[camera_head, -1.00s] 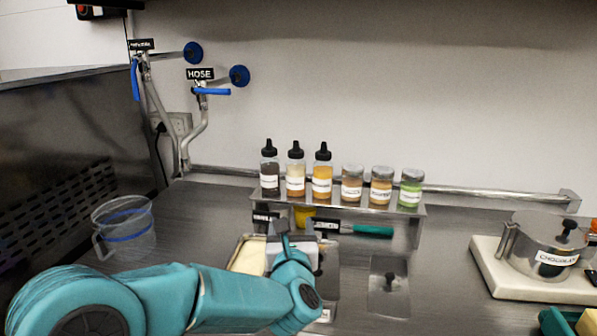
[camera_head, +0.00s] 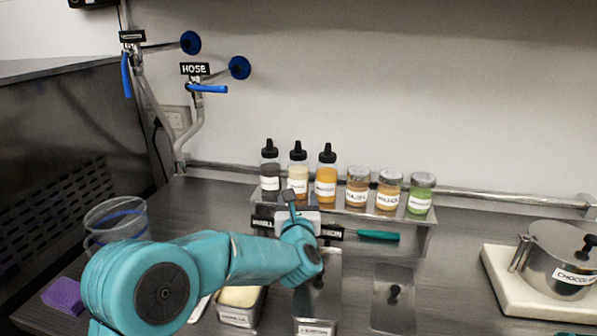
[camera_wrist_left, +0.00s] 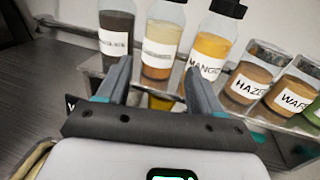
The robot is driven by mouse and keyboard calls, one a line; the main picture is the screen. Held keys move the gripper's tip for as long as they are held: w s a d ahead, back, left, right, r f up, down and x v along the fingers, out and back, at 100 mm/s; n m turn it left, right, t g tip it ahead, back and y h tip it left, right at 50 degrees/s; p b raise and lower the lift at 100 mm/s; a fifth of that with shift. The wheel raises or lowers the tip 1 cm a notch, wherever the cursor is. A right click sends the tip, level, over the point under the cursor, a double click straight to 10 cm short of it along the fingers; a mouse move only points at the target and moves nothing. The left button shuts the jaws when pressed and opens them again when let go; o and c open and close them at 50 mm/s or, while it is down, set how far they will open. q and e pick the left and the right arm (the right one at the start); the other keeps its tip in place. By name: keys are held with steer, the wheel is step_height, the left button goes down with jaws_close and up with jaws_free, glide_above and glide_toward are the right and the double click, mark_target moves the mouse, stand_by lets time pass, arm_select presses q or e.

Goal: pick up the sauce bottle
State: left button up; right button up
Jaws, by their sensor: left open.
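Three sauce bottles with black caps stand upright on a small metal shelf (camera_head: 428,219). The left one is dark (camera_head: 270,172), the middle one is pale above and amber below (camera_head: 298,172), and the right one is orange (camera_head: 327,178), labelled MANGO in the left wrist view (camera_wrist_left: 209,49). My left gripper (camera_head: 291,207) is open and empty, just in front of the middle bottle. In the left wrist view, its fingers (camera_wrist_left: 158,78) point at the shelf, with the middle bottle (camera_wrist_left: 160,45) seen between them. Its lower part is partly hidden in the head view.
Several lidded jars (camera_head: 389,190) stand right of the bottles. A teal-handled tool (camera_head: 377,236) sits below the shelf. A clear jug (camera_head: 105,218) stands left, with a purple sponge (camera_head: 63,296) nearer. A steel pot (camera_head: 560,262) is on a white board at right.

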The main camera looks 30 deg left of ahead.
mark_target(298, 184)
arm_select(q)
steer(key=shift+x, duration=1.05)
steer(key=p+x, duration=0.3)
steer(key=x, duration=0.2)
steer(key=shift+w+a+r, duration=0.1)
steer(key=shift+w, duration=0.2)
steer(key=c, duration=0.7)
